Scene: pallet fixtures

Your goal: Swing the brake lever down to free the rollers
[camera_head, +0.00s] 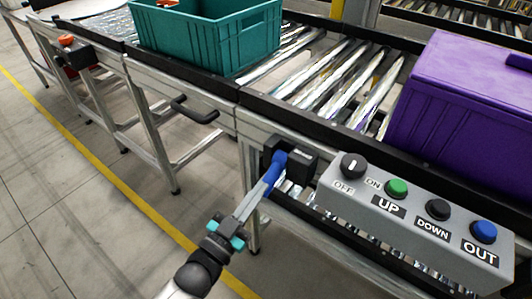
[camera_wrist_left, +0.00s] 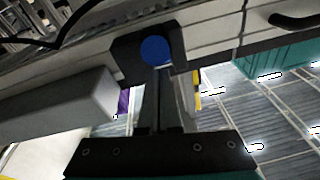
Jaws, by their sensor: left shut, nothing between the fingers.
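The brake lever looks to be the blue-ended part (camera_head: 279,160) on a black housing (camera_head: 301,154) fixed to the conveyor's side rail. In the left wrist view its round blue end (camera_wrist_left: 156,50) faces the camera in front of the black housing. My left gripper (camera_head: 265,188) reaches up from below, fingers shut and empty, with its tips at or just short of the blue part. In the left wrist view the fingers (camera_wrist_left: 157,75) point at the lower edge of the blue end. I cannot tell whether they touch. My right gripper is not in view.
A grey control box (camera_head: 415,225) with several knobs and buttons stands right of the lever. A black curved handle (camera_head: 195,111) juts from the rail to the left. A teal crate (camera_head: 205,40) and purple crate (camera_head: 455,115) sit on the rollers. The left floor is clear.

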